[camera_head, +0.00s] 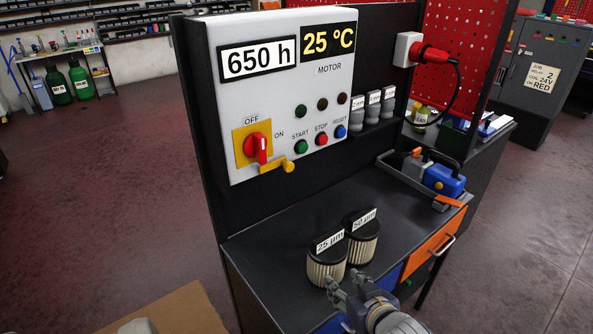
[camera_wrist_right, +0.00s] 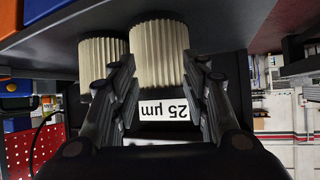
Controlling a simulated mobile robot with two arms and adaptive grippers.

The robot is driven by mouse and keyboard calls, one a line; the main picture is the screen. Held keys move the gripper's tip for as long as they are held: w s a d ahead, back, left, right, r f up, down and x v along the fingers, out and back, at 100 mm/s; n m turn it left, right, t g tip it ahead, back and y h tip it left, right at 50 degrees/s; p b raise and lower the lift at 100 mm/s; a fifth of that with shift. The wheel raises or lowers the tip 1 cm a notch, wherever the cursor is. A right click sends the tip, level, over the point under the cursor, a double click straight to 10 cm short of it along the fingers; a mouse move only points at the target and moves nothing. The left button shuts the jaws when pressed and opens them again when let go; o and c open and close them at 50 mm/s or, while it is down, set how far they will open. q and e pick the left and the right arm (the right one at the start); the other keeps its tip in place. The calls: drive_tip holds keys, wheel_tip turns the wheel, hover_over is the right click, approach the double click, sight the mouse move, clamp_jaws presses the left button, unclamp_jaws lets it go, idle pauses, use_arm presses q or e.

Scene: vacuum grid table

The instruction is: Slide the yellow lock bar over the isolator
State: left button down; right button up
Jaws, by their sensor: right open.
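The isolator (camera_head: 260,149) is a red rotary handle on a yellow plate, on the light grey control panel (camera_head: 283,60). Its handle points down, away from the OFF label above it. My right gripper (camera_head: 348,282) is open near the table's front, well below and right of the lock bar. In the right wrist view its fingers (camera_wrist_right: 154,75) frame the 25 µm filter (camera_wrist_right: 158,48), with nothing visibly gripped.
Two pleated filters with black caps stand on the dark table (camera_head: 285,235): the 25 µm one (camera_head: 326,263) and the 50 µm one (camera_head: 362,240) behind it. A blue pump (camera_head: 443,182) sits in a tray at right. The tabletop below the panel is clear.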

sight(290, 168)
drive_tip(key=w+a+r, duration=0.1)
drive_tip(key=w+r, duration=0.1)
drive_tip(key=w+a+r+t+y, duration=0.1)
drive_tip(key=w+r, duration=0.1)
drive_tip(key=r, duration=0.1)
drive_tip(key=w+a+r+n+t+y, duration=0.1)
drive_tip(key=w+r, duration=0.1)
drive_tip(key=shift+w+a+r, duration=0.1)
drive_tip(key=shift+w+r, duration=0.05)
drive_tip(key=shift+w, duration=0.2)
drive_tip(key=w+a+r+n+t+y, duration=0.25)
drive_tip(key=w+r+y, duration=0.3)
drive_tip(key=r, duration=0.45)
drive_tip(key=shift+n+g, duration=0.25)
drive_tip(key=shift+g, duration=0.2)
drive_tip(key=p+x, duration=0.1)
drive_tip(key=x, duration=0.7)
drive_tip(key=shift+w+a+p, duration=0.1)
drive_tip(key=shift+w+p, duration=0.3)
drive_tip(key=shift+w, duration=0.05)
drive_tip(key=shift+x, duration=0.85)
drive_tip(key=shift+f, duration=0.1)
drive_tip(key=shift+s, duration=0.1)
clamp_jaws()
